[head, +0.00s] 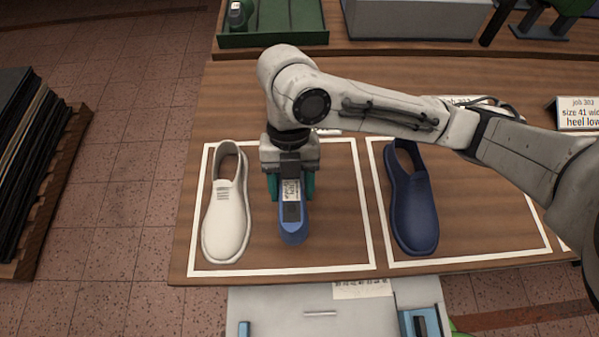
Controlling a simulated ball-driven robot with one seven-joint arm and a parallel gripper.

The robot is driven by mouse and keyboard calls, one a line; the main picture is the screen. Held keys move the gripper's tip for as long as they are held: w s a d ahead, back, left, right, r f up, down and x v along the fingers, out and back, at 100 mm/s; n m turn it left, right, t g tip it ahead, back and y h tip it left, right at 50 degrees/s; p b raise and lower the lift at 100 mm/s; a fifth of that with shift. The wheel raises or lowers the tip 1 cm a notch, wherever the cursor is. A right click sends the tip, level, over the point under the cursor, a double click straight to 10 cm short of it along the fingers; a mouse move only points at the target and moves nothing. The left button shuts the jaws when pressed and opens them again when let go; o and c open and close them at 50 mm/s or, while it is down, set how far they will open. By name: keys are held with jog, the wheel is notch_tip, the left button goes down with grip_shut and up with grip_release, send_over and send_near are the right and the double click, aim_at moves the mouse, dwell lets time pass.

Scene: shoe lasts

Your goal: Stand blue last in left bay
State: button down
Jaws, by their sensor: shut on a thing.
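The blue last (293,235) carries a pale printed label and a dark patch on its upper face. My gripper (290,187), with teal fingers on both sides of the last, is shut on it. The last is over the left bay (339,267), a white outlined rectangle on the wooden table, to the right of a white shoe (229,212). Its narrow end points to the front of the table. My gripper hides its rear part. I cannot tell whether its underside touches the table.
A dark blue shoe (414,212) stands in the right bay (377,170). Free table lies between the last and the right bay. A green tray (272,39) and a grey box (415,20) are at the back. A sign (577,113) stands at the right. A loaded pallet (40,165) is on the floor left.

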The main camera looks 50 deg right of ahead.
jog(key=shift+f+b, duration=4.2)
jog(key=shift+f, duration=0.3)
jog(key=shift+f, duration=0.15)
jog(key=shift+c, duration=1.3)
grip_release()
jog(key=v, duration=1)
jog(key=shift+w+d+r, duration=0.1)
jog(key=shift+d+r, duration=0.1)
jog(key=shift+r, duration=0.15)
